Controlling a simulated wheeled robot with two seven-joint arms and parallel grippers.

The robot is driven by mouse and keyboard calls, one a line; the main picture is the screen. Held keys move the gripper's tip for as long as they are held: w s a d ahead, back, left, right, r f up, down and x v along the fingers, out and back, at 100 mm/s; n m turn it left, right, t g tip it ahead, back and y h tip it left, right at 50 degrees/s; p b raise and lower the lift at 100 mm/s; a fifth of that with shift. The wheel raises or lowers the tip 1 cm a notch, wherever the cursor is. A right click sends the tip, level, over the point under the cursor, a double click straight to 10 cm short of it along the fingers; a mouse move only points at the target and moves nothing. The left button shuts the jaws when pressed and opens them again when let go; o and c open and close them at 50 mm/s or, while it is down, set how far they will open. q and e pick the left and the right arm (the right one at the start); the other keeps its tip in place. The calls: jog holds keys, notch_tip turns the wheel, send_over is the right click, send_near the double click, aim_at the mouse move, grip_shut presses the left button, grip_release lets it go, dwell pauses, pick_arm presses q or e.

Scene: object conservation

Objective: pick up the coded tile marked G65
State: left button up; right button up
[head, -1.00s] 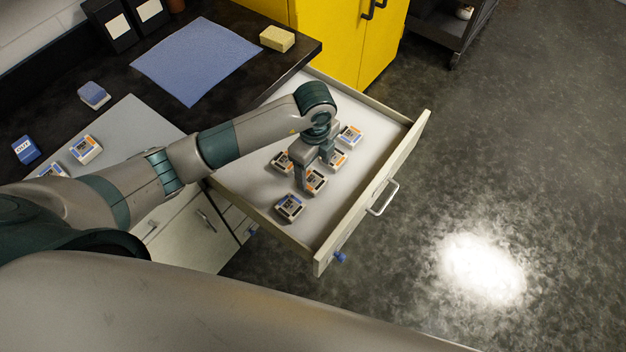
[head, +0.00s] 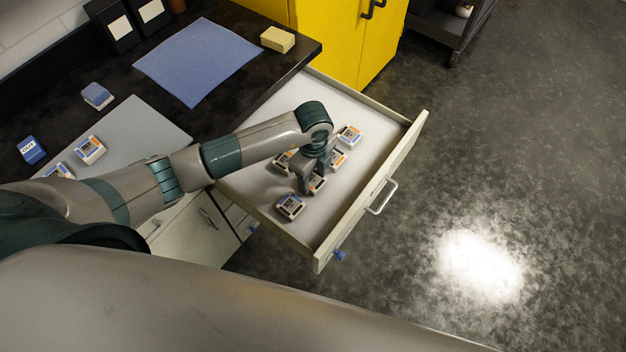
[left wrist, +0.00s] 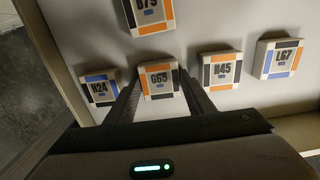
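The coded tile that reads as G65 (left wrist: 158,80), its last digit small and blurred, is white with orange and dark edge marks. It lies in the open drawer, and part of it shows in the head view (head: 318,183) under my left gripper (head: 316,179). The left wrist view shows my left gripper (left wrist: 160,100) open, one finger on each side of this tile. I cannot tell whether the fingers touch it. My right gripper is not in view.
Neighbouring tiles H24 (left wrist: 100,89), N45 (left wrist: 221,70), L67 (left wrist: 279,58) and one reading like G75 (left wrist: 149,14) lie close around. The drawer's front wall (head: 375,195) stands to the right. The counter (head: 215,110) holds a blue mat (head: 197,60) and a yellow block (head: 278,39).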

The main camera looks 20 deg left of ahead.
aim_at(314, 181)
pick_arm(q)
jog(key=c, duration=0.5)
jog(key=shift+c, duration=0.3)
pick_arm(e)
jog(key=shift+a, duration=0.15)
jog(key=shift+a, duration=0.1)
